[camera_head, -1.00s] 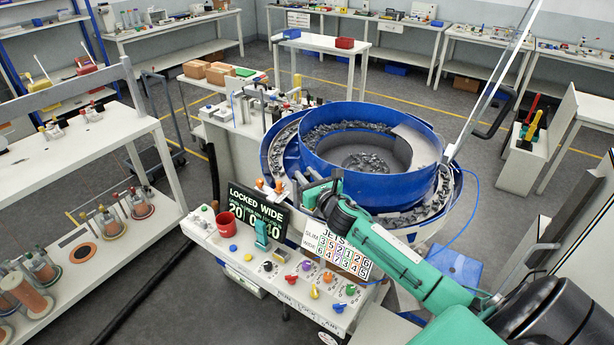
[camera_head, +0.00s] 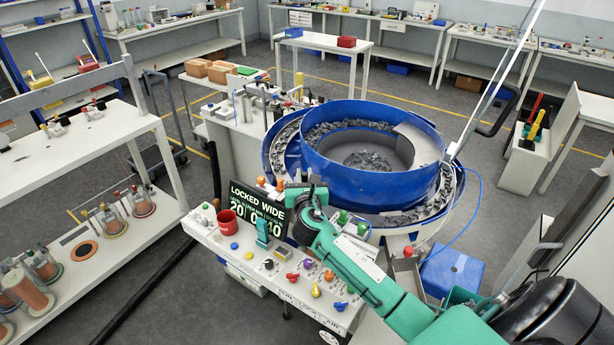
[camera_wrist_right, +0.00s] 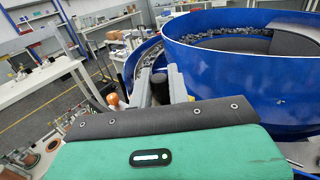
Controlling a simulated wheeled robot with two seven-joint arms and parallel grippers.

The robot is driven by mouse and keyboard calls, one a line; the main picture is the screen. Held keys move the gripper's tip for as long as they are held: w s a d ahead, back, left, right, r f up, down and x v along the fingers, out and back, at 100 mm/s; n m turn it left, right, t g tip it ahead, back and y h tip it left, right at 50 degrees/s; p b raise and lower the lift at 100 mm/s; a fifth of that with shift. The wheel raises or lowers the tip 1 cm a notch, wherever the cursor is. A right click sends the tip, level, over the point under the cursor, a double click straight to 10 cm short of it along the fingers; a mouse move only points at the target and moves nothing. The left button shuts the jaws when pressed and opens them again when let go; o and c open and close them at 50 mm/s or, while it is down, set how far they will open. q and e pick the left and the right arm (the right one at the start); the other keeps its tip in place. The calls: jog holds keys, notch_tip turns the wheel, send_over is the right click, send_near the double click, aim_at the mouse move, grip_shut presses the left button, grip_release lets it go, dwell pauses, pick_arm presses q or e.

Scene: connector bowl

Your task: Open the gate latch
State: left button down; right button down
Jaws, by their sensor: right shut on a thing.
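My right gripper (camera_head: 300,190) is at the near-left edge of the blue bowl feeder (camera_head: 375,178), just right of the orange-tipped parts. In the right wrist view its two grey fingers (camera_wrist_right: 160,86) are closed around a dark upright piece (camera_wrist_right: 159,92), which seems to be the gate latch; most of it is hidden. An orange knob (camera_wrist_right: 112,100) stands just left of the fingers, apart from them. My left gripper is not in view.
Green knobs (camera_head: 362,228) stand right of my forearm. A blue box (camera_head: 455,272) is at the right. A white shelf (camera_head: 85,240) stands at the left.

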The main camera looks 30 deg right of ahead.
jog(key=shift+w+a+m+g+h+b, duration=0.5)
jog(key=shift+m+g+h+b, duration=0.4)
jog(key=shift+m+g+h, duration=1.15)
jog(key=shift+w+a+m+g+h+b, duration=0.3)
jog(key=shift+a+m+g+h+b, duration=0.55)
jog(key=shift+m+g, duration=2.05)
jog(key=shift+w+a+m+g+h+b, duration=0.45)
jog(key=shift+m+g+h+b, duration=0.85)
jog(key=shift+g, duration=2.15)
jog(key=shift+m+h+p, duration=0.3)
jog(key=shift+m+h, duration=0.05)
jog(key=shift+h, duration=0.05)
jog(key=shift+g, duration=0.3)
jog(key=c, duration=1.4)
grip_release()
